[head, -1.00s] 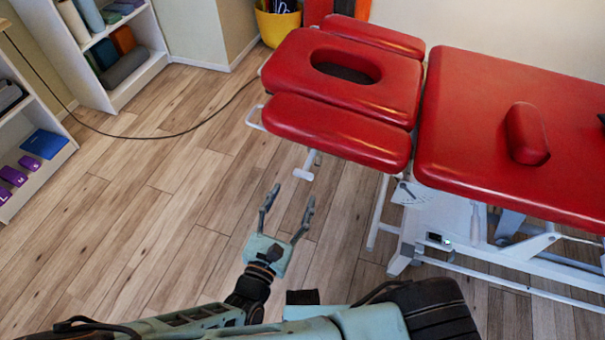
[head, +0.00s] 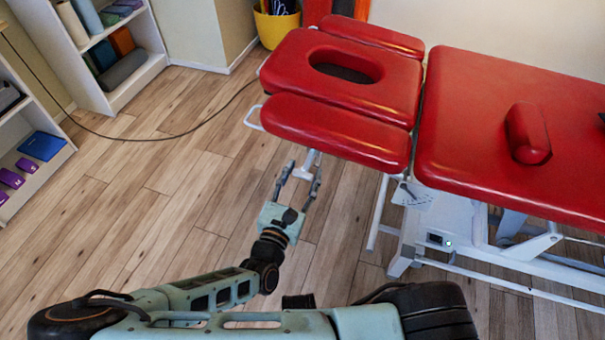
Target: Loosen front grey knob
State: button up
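The red treatment table (head: 520,95) has a red headrest section (head: 290,70) at its left end, with a face hole and side pads. A light grey knob (head: 303,173) on a short stem hangs below the near pad (head: 335,132) of the headrest. My gripper (head: 302,176) is open, pointing away from me and up the picture.
The table's white frame (head: 405,250) stands right of my gripper. A thin dark cable (head: 130,138) crosses the floor at left. Shelves (head: 125,92) with rolls and blocks stand at the left, and a yellow bucket (head: 275,27) at the back.

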jog(key=c, duration=0.7)
jog(key=shift+r+n+p, duration=0.1)
jog(key=shift+n+p, duration=0.2)
jog(key=shift+p, duration=0.15)
jog(key=shift+r+n+p, duration=0.1)
jog(key=shift+n+p, duration=0.9)
jog(key=shift+p, duration=0.05)
jog(key=n+p, duration=0.3)
jog(key=n, duration=0.1)
jog(key=shift+n, duration=0.3)
jog(key=n+p, duration=0.1)
jog(key=n, duration=0.4)
jog(key=shift+f, duration=0.2)
jog(key=n+p, duration=0.1)
jog(key=n, duration=0.4)
jog(key=shift+a+f+n, duration=0.1)
jog(key=shift+n, duration=0.3)
